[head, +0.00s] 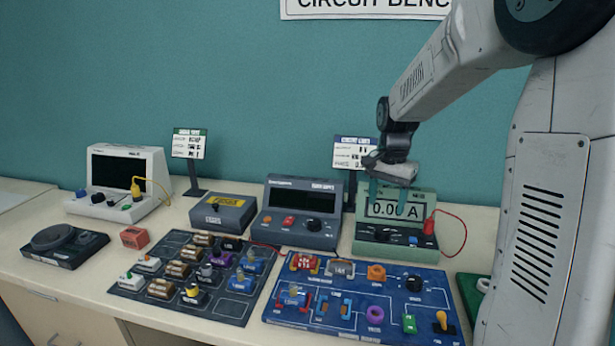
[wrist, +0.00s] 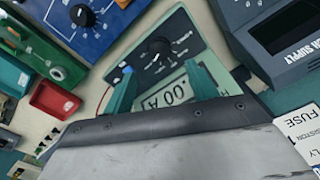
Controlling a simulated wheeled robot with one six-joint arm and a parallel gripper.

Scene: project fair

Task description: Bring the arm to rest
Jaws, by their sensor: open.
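My arm reaches in from the right in the head view, bent downward at the wrist. My gripper (head: 388,203) hangs in front of the green ammeter (head: 367,244), whose display reads 0.00 A. Its two teal fingers are apart with nothing seen between them. In the wrist view the fingers (wrist: 160,72) stand apart over the ammeter (wrist: 178,25), with its dial and part of its display showing between and beside them. I cannot tell how far the fingertips are from the ammeter.
A blue circuit board (head: 330,326) and a dark parts tray (head: 232,313) lie in front on the bench. A dark power supply (head: 297,232), a fuse box (head: 222,215) and an oscilloscope (head: 112,205) stand to the left. A sign (head: 353,153) stands close behind my gripper.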

